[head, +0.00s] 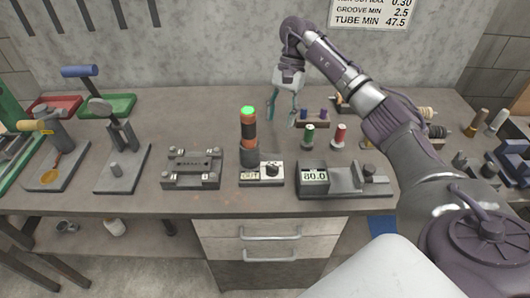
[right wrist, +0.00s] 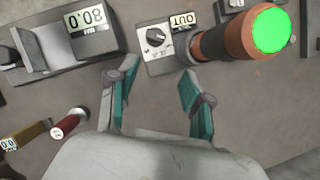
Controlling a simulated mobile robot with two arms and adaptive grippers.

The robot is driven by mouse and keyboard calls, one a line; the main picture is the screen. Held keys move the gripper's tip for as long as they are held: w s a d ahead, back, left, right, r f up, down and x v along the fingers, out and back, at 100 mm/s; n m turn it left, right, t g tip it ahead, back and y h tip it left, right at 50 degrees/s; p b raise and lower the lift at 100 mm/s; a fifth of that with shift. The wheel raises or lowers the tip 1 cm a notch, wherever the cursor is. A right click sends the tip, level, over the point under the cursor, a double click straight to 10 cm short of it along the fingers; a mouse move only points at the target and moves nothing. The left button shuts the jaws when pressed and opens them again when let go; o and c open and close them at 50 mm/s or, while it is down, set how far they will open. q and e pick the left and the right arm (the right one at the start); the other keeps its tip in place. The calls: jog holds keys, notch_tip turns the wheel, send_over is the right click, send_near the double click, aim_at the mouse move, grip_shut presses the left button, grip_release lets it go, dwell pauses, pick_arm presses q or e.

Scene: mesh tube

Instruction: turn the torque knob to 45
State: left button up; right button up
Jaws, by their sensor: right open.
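The torque knob (head: 272,170) is a dark round knob on a small pale-faced box (head: 262,182) at the middle of the bench. The knob also shows in the right wrist view (right wrist: 156,37), with scale marks around it that are too small to read. A small display reading "OUT" (right wrist: 183,19) sits beside it. An orange and black cylinder with a lit green top (head: 248,135) stands upright behind the box. My right gripper (head: 283,114) is open and empty, above the bench behind the knob and not touching it. It shows open in the right wrist view (right wrist: 154,102). My left gripper is out of view.
A gauge reading 80.0 (head: 314,178) stands right of the knob box. A grey slotted fixture (head: 192,168) stands left. The bench front edge is bare.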

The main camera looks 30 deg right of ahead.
jog(key=s+f, duration=0.2)
jog(key=p, duration=0.3)
send_over(273, 165)
jog(key=d, duration=0.2)
jog(key=f, duration=0.4)
jog(key=shift+w+f, duration=0.1)
jog(key=shift+w, duration=0.3)
jog(key=x, duration=0.3)
jog(key=shift+w+f+p, duration=0.2)
jog(key=shift+w+p, duration=0.05)
jog(key=shift+p, duration=0.1)
jog(key=shift+p+x, duration=0.3)
jog(key=shift+x, duration=0.8)
jog(key=shift+f, duration=0.15)
jog(key=shift+c, duration=0.3)
jog(key=c, duration=0.6)
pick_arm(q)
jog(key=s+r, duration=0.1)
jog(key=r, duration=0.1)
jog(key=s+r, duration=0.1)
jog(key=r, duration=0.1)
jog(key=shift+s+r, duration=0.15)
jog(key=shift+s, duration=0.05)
pick_arm(e)
jog(key=shift+c, duration=1)
